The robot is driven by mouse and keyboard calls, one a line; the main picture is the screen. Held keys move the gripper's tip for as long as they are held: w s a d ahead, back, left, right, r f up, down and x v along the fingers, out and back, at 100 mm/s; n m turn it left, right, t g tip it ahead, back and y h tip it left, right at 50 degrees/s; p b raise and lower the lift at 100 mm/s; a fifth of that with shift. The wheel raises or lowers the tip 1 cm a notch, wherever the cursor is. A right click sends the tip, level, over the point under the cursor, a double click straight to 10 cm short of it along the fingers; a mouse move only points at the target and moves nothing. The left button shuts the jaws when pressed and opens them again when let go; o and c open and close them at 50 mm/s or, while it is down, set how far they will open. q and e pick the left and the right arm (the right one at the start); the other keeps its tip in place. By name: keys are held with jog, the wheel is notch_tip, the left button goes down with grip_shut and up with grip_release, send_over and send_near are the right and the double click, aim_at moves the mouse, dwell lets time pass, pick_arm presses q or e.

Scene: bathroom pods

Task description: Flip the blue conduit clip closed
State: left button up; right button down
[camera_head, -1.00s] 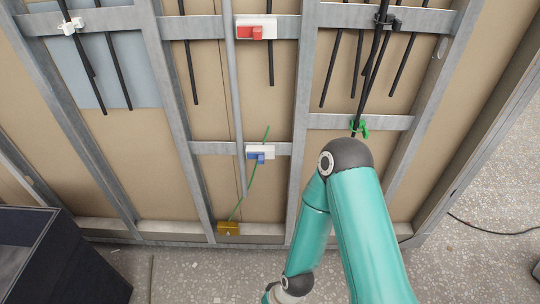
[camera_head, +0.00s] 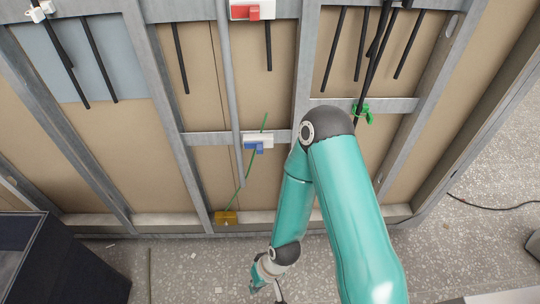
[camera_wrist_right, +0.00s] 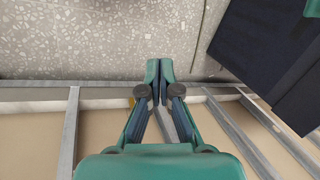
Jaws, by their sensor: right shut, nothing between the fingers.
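The blue conduit clip (camera_head: 254,147) sits on a white block (camera_head: 265,140) on the middle cross rail of the wall frame. Its blue part juts out at the block's lower left; I cannot tell whether it is latched. A thin green wire (camera_head: 250,168) runs past it. My right gripper (camera_head: 266,288) is low in the head view, well below the clip and apart from it. In the right wrist view its fingers (camera_wrist_right: 160,72) are together and empty, over the floor and the frame's bottom edge. The clip is not visible there. My left gripper is not in view.
A red clip (camera_head: 252,11) is above on the top rail, and a green clip (camera_head: 362,112) is on the right rail. A yellow box (camera_head: 226,217) sits at the wall's foot. A dark box (camera_head: 70,265) stands at lower left. Black cables hang above. The speckled floor (camera_head: 180,270) is mostly clear.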

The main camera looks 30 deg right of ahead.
jog(key=w+d+r+m+t+h+b, duration=0.25)
jog(key=w+d+m+t+b, duration=0.8)
jog(key=w+b, duration=0.7)
jog(key=s+d+r+m+t+h+b, duration=0.2)
jog(key=d+r+m+t+h+b, duration=0.3)
jog(key=d+r+m+b, duration=0.3)
jog(key=d+r+h+b, duration=0.1)
jog(key=d+r+b, duration=0.3)
jog(key=r, duration=0.1)
jog(key=shift+s+d+m+t, duration=0.15)
jog(key=shift+d+m+t, duration=0.15)
jog(key=shift+m+t, duration=0.05)
jog(key=shift+h, duration=0.25)
